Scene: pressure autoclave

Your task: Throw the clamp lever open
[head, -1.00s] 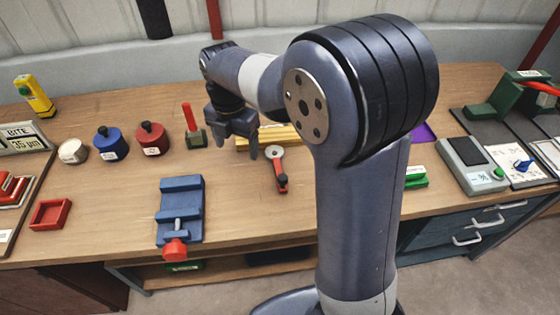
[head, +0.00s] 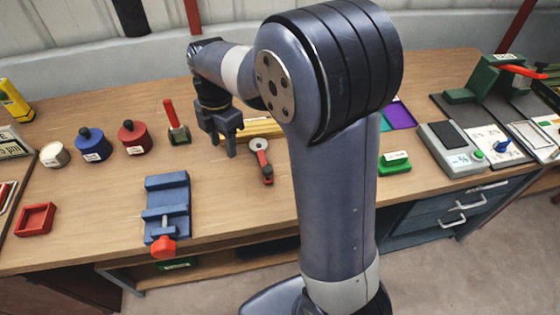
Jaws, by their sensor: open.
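An upright red lever (head: 169,113) stands on a small dark green base (head: 179,135) toward the back of the bench, and looks like a clamp lever. A second lever with a red-and-black handle (head: 265,172) and a round grey hub (head: 259,144) lies on the bench to its right, pointing toward the front. I cannot tell for certain which is the clamp's. My gripper (head: 223,146) points down between the two, fingers apart and empty. It appears to touch neither; its height above the bench is hard to judge.
A blue vise (head: 168,195) with a red knob stands in front. Blue (head: 93,146) and red (head: 134,138) pots stand left. A yellow block (head: 250,127) lies partly hidden behind my gripper and arm. A green press (head: 497,78) stands right. Bare wood lies around the vise.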

